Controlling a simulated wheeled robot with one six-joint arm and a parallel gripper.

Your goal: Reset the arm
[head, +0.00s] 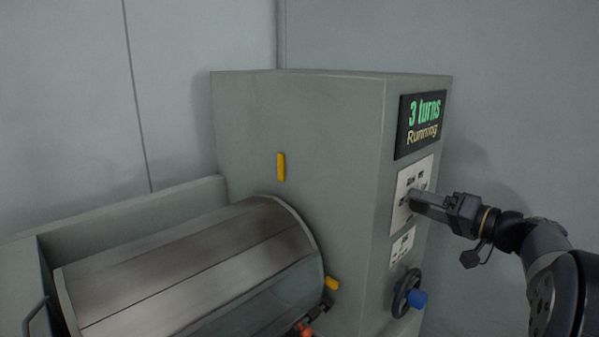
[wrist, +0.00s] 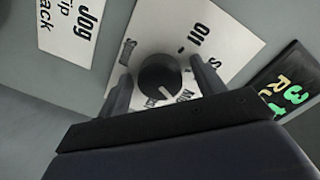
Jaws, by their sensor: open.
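My gripper (head: 415,197) is at the white label plate (head: 402,215) on the machine's side panel. In the wrist view my gripper (wrist: 162,82) is open, with one finger on each side of a round black knob (wrist: 158,74). I cannot tell whether the fingers touch the knob. The knob sits on a white plate with printed words around it, such as "Off". My arm (head: 545,255) reaches in from the right. The display (head: 421,124) above the plate reads "3 turns" and "Running".
A handwheel with a blue knob (head: 417,298) sticks out below my gripper. A second label (head: 402,245) lies between. Free room is to the right of the panel.

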